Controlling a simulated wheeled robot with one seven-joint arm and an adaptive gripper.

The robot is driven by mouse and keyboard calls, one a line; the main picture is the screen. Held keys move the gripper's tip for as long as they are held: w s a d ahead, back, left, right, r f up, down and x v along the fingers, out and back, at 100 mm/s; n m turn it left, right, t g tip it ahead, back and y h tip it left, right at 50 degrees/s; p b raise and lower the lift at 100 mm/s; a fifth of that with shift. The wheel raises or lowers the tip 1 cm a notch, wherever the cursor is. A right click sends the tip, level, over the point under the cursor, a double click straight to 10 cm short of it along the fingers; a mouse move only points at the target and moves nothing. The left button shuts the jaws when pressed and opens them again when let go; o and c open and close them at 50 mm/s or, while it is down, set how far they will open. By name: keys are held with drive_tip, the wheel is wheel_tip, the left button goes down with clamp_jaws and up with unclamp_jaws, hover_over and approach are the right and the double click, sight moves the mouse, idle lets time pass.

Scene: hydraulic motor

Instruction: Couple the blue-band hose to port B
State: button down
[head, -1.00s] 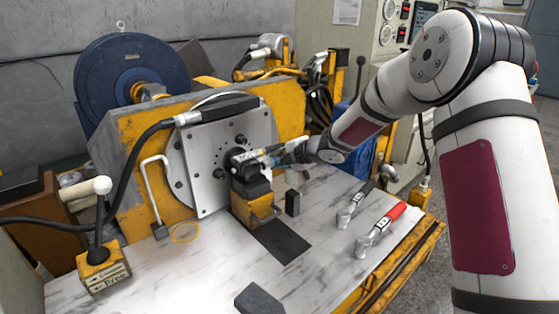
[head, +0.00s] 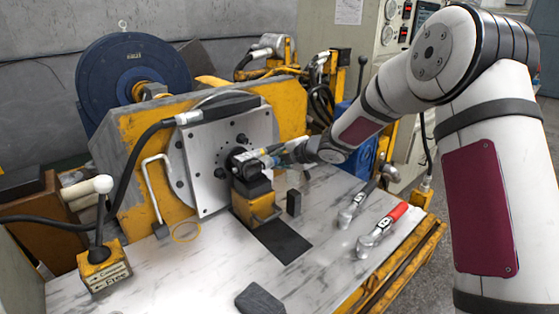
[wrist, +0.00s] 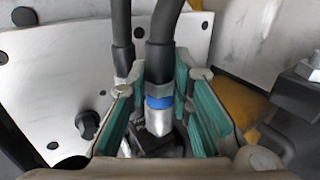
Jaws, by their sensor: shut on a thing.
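The blue-band hose (wrist: 163,55) is black and runs down between my fingers in the wrist view. Its blue band (wrist: 159,102) sits above a bare metal end fitting (wrist: 158,123). My gripper (wrist: 163,112) is shut on this hose, with green pads on both sides of it. In the head view my gripper (head: 284,153) is beside the hydraulic motor (head: 247,165), at the face plate. Port B cannot be made out; the fitting's lower end and the motor ports are largely hidden, so I cannot tell whether they touch.
A second black hose (wrist: 122,40) runs close on the left. The pale face plate (head: 206,170) stands behind the motor. A small dark block (head: 293,202) stands near the motor.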

drive_tip(key=shift+s+a+b, duration=0.3)
drive_tip(key=shift+a+b, duration=0.1)
drive_tip(key=shift+a, duration=0.1)
drive_tip(key=c, duration=1.3)
unclamp_jaws()
drive_tip(key=shift+c, duration=0.2)
drive_tip(key=shift+s, duration=0.1)
drive_tip(key=shift+p+v, duration=1.45)
drive_tip(key=shift+v, duration=2)
drive_tip(key=shift+d, duration=0.15)
